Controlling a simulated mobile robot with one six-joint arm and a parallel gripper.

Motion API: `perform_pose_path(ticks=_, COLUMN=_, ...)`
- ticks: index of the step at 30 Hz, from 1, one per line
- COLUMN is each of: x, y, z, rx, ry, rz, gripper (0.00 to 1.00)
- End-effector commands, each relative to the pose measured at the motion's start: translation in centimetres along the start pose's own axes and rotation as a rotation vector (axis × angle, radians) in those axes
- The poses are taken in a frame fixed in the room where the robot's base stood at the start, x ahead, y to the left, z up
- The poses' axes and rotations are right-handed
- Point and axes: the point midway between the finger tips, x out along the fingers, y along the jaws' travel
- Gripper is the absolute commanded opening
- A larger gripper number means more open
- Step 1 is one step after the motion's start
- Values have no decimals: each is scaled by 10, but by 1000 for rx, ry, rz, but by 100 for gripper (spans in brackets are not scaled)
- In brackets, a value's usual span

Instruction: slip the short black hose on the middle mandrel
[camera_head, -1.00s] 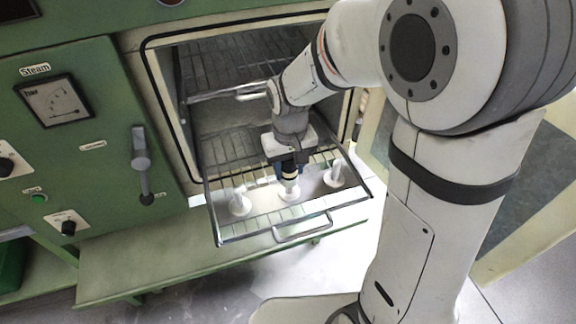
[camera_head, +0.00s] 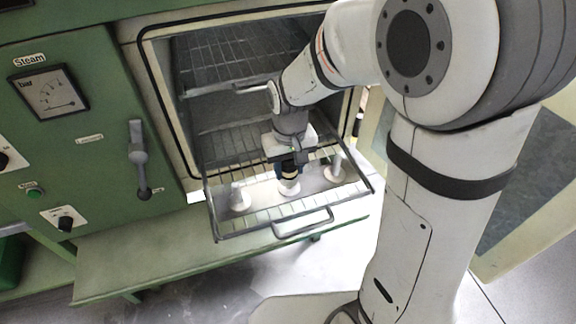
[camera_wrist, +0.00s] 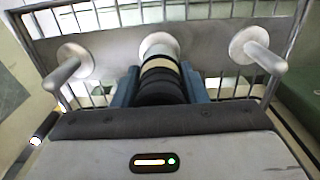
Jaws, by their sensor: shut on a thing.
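My gripper (camera_wrist: 160,92) is shut on the short black hose (camera_wrist: 160,86), which has a pale band near its far end. It points at the middle mandrel, whose pale round base (camera_wrist: 158,44) shows just beyond the hose in the wrist view. The hose is lined up with this mandrel; I cannot tell how far it is around it. In the head view my gripper (camera_head: 289,168) is directly above the middle mandrel's base (camera_head: 288,188). The left (camera_head: 239,196) and right (camera_head: 335,169) mandrels are white, bare and upright on the pulled-out rack.
The wire rack (camera_head: 258,226) with its front handle (camera_head: 303,224) sticks out of the open oven chamber (camera_head: 225,100). A second rack is above, close to my forearm. A green control panel (camera_head: 85,130) stands left, and a green bench ledge (camera_head: 150,255) runs below.

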Motion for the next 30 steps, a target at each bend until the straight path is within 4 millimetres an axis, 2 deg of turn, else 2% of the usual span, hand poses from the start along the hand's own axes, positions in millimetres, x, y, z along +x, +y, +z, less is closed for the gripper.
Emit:
perform_pose_path(ticks=15, x=19, y=0, z=0, rx=0, ry=-1, rz=0, gripper=10)
perform_pose_path(ticks=24, x=20, y=0, z=0, rx=0, ry=0, rz=0, gripper=10)
perform_pose_path(ticks=25, x=20, y=0, z=0, rx=0, ry=0, rz=0, gripper=40)
perform_pose_path(ticks=30, x=20, y=0, z=0, rx=0, ry=0, rz=0, gripper=54)
